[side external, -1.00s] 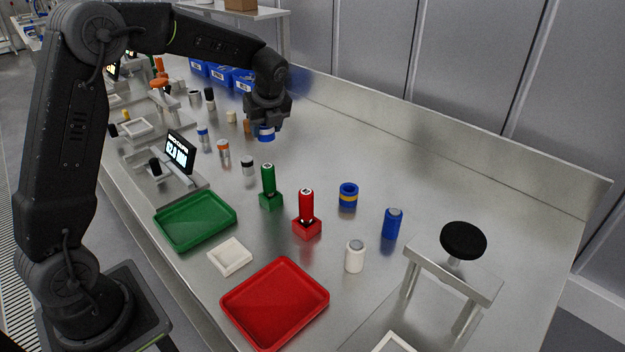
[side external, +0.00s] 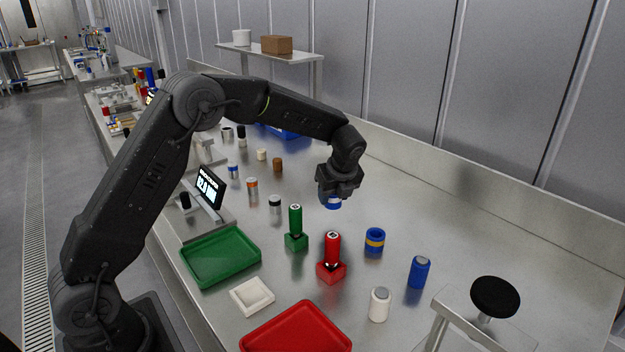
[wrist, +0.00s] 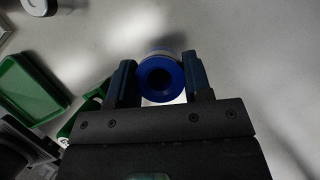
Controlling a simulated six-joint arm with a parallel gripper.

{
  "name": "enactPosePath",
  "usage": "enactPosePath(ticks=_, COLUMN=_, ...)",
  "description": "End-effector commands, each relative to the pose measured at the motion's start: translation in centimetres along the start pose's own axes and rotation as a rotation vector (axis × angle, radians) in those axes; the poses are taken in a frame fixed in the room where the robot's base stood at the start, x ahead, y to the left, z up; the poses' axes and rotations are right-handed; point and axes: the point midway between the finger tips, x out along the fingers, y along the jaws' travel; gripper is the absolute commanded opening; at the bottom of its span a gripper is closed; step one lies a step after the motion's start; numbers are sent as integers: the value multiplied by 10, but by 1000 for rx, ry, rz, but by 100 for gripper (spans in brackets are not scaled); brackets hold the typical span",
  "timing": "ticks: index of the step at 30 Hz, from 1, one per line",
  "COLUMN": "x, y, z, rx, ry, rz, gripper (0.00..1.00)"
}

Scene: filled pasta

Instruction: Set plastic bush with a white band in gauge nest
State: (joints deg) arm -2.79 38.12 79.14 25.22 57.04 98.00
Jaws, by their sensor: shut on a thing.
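My gripper (side external: 336,193) is shut on a blue plastic bush (side external: 333,202) with a white band. It holds the bush above the bench, beyond the green and red hand stamps. In the wrist view the blue bush (wrist: 161,64) sits between the two fingers, its round hole facing the camera. A gauge (side external: 209,188) with a lit display stands on a metal base at the left of the bench. I cannot clearly make out its nest. Another blue bush with a yellow band (side external: 375,240) stands on the bench, apart from my gripper.
A green stamp (side external: 296,222) and a red stamp (side external: 332,252) stand upright below my gripper. A green tray (side external: 220,256), a white square dish (side external: 251,296), a red tray (side external: 296,330), a blue cylinder (side external: 419,272) and a white cylinder (side external: 379,304) are nearby. The bench right of my gripper is clear.

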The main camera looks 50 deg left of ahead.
Motion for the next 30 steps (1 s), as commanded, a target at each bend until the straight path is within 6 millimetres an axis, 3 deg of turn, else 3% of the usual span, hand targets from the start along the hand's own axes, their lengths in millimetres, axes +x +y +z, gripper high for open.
enactPosePath(ticks=3, x=8, y=-18, z=-18, rx=3, ry=0, rz=0, gripper=21)
enactPosePath(ticks=10, x=35, y=-14, z=-26, rx=0, ry=-1, rz=1, gripper=21)
enactPosePath(ticks=26, x=43, y=-14, z=-29, rx=0, ry=0, rz=0, gripper=21)
enactPosePath(ticks=27, x=43, y=-14, z=-29, rx=0, ry=0, rz=0, gripper=48)
enactPosePath(ticks=30, x=42, y=-14, z=-29, rx=0, ry=0, rz=0, gripper=58)
